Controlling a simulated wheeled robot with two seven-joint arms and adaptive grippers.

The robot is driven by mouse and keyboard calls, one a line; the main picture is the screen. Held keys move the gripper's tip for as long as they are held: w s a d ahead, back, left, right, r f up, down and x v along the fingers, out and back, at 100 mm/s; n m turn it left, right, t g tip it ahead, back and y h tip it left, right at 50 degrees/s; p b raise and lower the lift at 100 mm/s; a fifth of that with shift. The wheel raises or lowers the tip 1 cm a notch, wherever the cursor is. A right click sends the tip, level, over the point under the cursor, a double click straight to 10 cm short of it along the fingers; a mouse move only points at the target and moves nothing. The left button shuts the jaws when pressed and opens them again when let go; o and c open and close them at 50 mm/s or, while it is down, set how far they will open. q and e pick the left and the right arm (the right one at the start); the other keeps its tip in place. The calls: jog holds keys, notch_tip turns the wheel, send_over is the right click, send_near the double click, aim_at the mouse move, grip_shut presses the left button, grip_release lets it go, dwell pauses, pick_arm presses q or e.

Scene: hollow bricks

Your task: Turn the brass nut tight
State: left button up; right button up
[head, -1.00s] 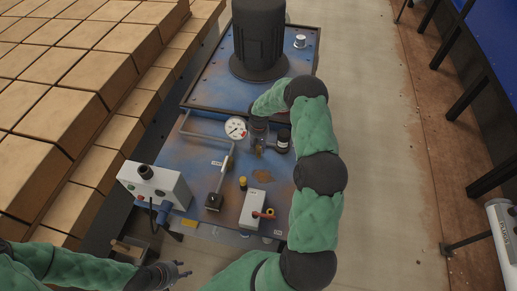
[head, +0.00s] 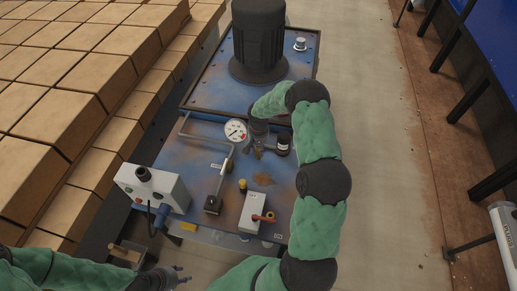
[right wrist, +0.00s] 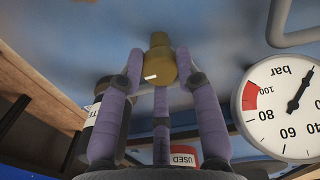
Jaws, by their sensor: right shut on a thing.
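The brass nut (right wrist: 158,62) shows at the top middle of the right wrist view, with a small white mark on its side. The purple fingers of my right gripper (right wrist: 160,75) close around it, and the gripper is shut on it. In the head view my right gripper (head: 257,147) is over the blue bench beside the pressure gauge (head: 236,131), and the nut there is mostly hidden. The gauge also shows close at the right of the right wrist view (right wrist: 283,108). My left gripper (head: 178,277) is empty at the bottom of the head view, fingers apart, away from the bench top.
A dark jar (head: 283,143) stands just right of my right gripper. A black motor (head: 259,40) stands behind. Bricks are stacked at left.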

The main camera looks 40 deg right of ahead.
jog(key=o, duration=1.2)
jog(key=shift+s+a+f, duration=0.15)
jog(key=shift+s, duration=0.2)
jog(key=shift+c, duration=0.2)
jog(key=shift+w, duration=0.1)
jog(key=shift+w+r, duration=0.1)
jog(key=shift+r, duration=0.1)
jog(key=shift+r, duration=0.25)
notch_tip(320, 180, up, 11)
jog(key=shift+r, duration=0.15)
jog(key=shift+r, duration=0.1)
